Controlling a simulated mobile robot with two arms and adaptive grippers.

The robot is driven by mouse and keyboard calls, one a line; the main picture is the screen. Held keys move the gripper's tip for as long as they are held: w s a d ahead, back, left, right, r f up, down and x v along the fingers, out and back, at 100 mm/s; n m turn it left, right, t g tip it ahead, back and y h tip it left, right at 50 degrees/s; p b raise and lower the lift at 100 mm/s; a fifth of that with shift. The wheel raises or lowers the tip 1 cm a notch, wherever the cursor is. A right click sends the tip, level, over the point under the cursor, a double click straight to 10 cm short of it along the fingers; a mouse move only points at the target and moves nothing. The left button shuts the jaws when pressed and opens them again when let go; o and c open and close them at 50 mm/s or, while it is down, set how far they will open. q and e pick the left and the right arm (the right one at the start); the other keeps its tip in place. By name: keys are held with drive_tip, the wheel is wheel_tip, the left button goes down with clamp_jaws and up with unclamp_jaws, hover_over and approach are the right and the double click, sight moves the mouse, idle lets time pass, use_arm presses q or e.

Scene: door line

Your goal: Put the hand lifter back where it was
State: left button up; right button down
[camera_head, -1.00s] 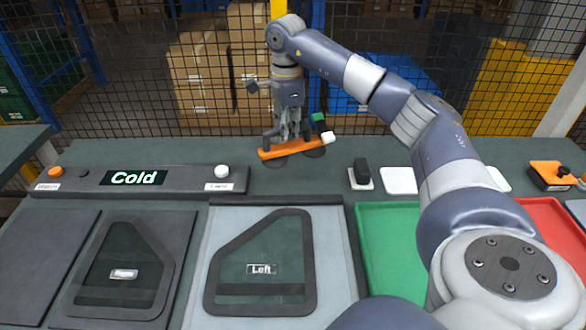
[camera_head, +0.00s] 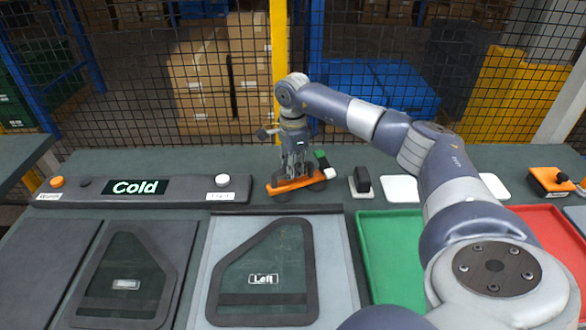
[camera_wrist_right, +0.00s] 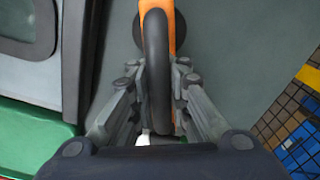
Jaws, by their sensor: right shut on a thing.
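The hand lifter (camera_head: 290,186) is an orange bar with dark round suction cups beneath, a dark handle and green and white parts at its right end. My right gripper (camera_head: 296,172) is shut on its handle and points down from above. In the right wrist view the dark handle (camera_wrist_right: 157,70) runs between the fingers, with the orange bar (camera_wrist_right: 172,35) behind it. The lifter is at the back of the table, behind the pane marked Left (camera_head: 263,279). I cannot tell whether its cups touch the table. My left gripper is not in view.
A console reading Cold (camera_head: 135,187) lies to the left. Right of the lifter are a black block (camera_head: 361,180) on a white pad and a bare white pad (camera_head: 399,188). Green (camera_head: 392,260) and red (camera_head: 545,230) trays lie in front. A mesh fence stands behind.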

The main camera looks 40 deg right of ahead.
drive_tip(key=shift+f, duration=0.2)
drive_tip(key=c, duration=1.5)
unclamp_jaws()
drive_tip(key=shift+c, duration=0.2)
drive_tip(key=shift+r, duration=0.1)
drive_tip(key=shift+r, duration=0.2)
wheel_tip(320, 180, up, 11)
drive_tip(key=shift+a+r+b, duration=0.1)
drive_tip(key=shift+r+b, duration=0.05)
drive_tip(key=shift+b, duration=0.7)
drive_tip(key=shift+r, duration=0.35)
